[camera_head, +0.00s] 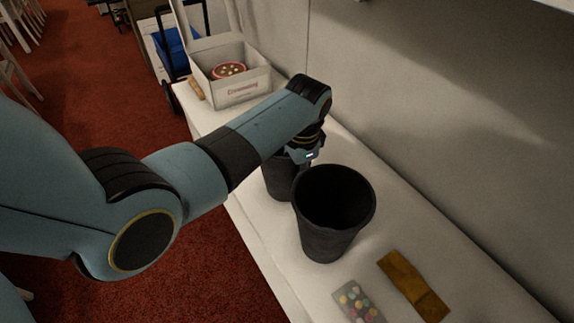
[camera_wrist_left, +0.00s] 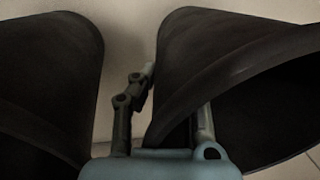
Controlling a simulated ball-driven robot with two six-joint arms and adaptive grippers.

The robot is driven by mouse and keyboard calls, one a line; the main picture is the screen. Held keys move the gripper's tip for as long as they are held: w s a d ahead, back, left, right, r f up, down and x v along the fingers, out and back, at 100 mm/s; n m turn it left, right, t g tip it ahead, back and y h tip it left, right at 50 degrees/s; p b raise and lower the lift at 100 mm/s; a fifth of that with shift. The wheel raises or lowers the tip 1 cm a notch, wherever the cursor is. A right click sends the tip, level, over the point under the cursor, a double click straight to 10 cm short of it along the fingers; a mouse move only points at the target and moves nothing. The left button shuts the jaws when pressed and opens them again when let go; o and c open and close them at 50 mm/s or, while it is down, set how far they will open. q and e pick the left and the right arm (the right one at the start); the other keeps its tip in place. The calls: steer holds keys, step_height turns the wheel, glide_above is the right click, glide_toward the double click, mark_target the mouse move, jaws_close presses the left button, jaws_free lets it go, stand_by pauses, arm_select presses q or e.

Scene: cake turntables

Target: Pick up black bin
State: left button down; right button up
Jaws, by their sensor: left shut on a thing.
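Two black bins stand close together on the white counter. The nearer black bin (camera_head: 325,235) is open at the top and looks upright; I cannot tell whether its base touches the counter. The farther black bin (camera_head: 278,178) is partly hidden by my left arm and gripper. My left gripper (camera_head: 306,163) points down at the nearer bin's far rim. In the left wrist view the gripper (camera_wrist_left: 174,95) is shut on the wall of the right-hand bin (camera_wrist_left: 235,50), one finger inside and one outside. The other bin (camera_wrist_left: 50,70) is at left. My right gripper is out of view.
The white counter (camera_head: 275,265) runs along the wall. A white box (camera_head: 240,92) with a round cake (camera_head: 229,70) stands at its far end. A brown packet (camera_head: 413,285) and a packet of coloured sweets (camera_head: 358,301) lie in front of the bins. Red carpet lies left.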

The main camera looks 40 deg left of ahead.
arm_select(q)
step_height(320, 180, up, 10)
stand_by(0.5)
stand_by(0.6)
